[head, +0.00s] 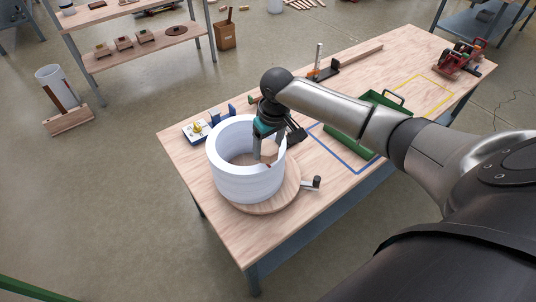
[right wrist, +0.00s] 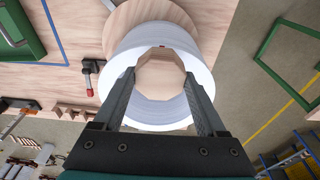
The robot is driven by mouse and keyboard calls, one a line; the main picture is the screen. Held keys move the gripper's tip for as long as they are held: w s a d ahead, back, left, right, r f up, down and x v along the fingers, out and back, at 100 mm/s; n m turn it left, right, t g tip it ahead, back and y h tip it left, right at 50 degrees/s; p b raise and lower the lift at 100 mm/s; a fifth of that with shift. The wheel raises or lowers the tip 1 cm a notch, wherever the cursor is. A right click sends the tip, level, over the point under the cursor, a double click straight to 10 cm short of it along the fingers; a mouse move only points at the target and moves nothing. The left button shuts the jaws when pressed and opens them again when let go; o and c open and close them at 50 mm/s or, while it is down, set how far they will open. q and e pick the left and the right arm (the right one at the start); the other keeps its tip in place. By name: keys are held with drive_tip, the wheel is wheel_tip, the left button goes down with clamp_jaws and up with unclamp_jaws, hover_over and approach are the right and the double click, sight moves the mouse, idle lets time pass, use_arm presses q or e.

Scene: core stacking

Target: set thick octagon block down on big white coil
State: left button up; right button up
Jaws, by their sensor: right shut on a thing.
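The big white coil (head: 232,184) stands upright on a round wooden turntable (head: 283,192) near the table's left end. My right gripper (head: 265,150) is at the coil's right inner side, its fingers reaching down into the opening. In the right wrist view, its fingers (right wrist: 160,78) are shut on the pale wooden thick octagon block (right wrist: 160,72), which shows inside the ring of the white coil (right wrist: 121,62). The block is mostly hidden in the head view. I cannot tell whether it touches the coil. My left gripper is not in view.
A blue-and-white item (head: 197,131) stands behind the coil. A green tray (head: 345,143) lies to the right, near blue and yellow taped outlines. A red device (head: 460,58) stands at the far end.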

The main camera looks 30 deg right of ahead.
sight(269, 149)
drive_tip(key=shift+f, duration=1.8)
drive_tip(key=shift+f, duration=0.1)
drive_tip(key=o, duration=1.3)
drive_tip(key=r, duration=0.4)
drive_tip(key=s+r, duration=0.1)
drive_tip(key=r, duration=0.3)
drive_tip(key=r+p, duration=0.1)
drive_tip(key=r, duration=0.3)
drive_tip(key=shift+s, duration=0.4)
